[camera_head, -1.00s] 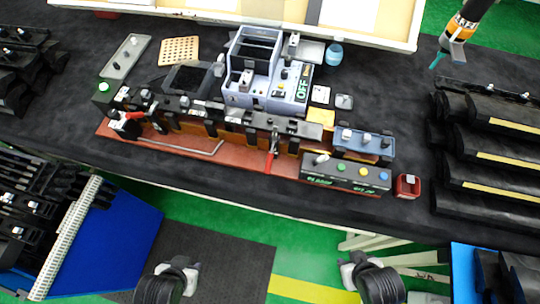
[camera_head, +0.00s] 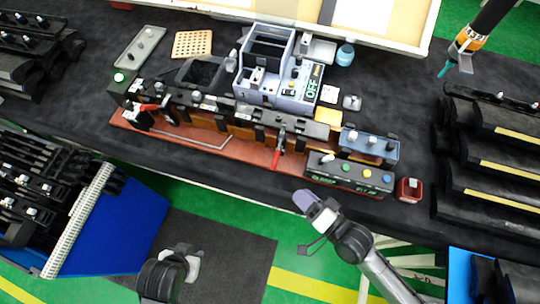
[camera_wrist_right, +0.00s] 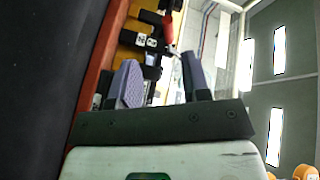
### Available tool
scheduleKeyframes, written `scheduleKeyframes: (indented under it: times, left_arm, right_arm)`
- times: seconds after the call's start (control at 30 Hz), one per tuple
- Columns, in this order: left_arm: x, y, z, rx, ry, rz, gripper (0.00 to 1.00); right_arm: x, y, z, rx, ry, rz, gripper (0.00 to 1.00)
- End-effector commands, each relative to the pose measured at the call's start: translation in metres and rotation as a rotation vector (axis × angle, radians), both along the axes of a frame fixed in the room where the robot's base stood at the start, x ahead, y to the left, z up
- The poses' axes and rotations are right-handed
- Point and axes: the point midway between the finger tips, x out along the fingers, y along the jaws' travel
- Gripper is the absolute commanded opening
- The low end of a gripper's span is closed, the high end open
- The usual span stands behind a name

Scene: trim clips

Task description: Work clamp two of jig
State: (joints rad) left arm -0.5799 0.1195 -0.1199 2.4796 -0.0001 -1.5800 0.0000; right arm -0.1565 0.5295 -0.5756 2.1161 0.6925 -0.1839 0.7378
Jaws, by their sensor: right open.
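The jig is a long brown-red base (camera_head: 250,162) with a row of black blocks near the table's front edge. It has two red-handled clamps. The left clamp's red handle (camera_head: 150,107) lies near the jig's left end. The right clamp's red handle (camera_head: 276,159) points down toward the front edge. I cannot read which is numbered two. My right gripper (camera_head: 303,199) is open and empty, in front of the table edge, below and right of the right handle and apart from it. In the right wrist view, a red handle (camera_wrist_right: 168,28) shows beyond the parted fingers (camera_wrist_right: 160,68).
A button box (camera_head: 348,174) sits at the jig's right front, with a red block (camera_head: 409,189) beside it. A grey-blue machine with an OFF display (camera_head: 312,90) stands behind the jig. Dark trim parts (camera_head: 500,150) fill the right.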

Motion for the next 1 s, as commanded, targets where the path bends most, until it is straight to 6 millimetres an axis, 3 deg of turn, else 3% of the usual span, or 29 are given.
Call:
scheduleKeyframes:
  times: [0.27,1.0]
  left_arm:
    - [0.000,0.000,0.002,0.000,0.000,0.000,0.43]
    - [0.000,0.000,0.001,0.001,0.000,-0.001,0.43]
  right_arm:
    - [0.013,0.001,0.007,0.115,0.009,-0.014,0.43]
    - [0.095,0.082,0.007,0.114,0.006,-0.015,0.43]
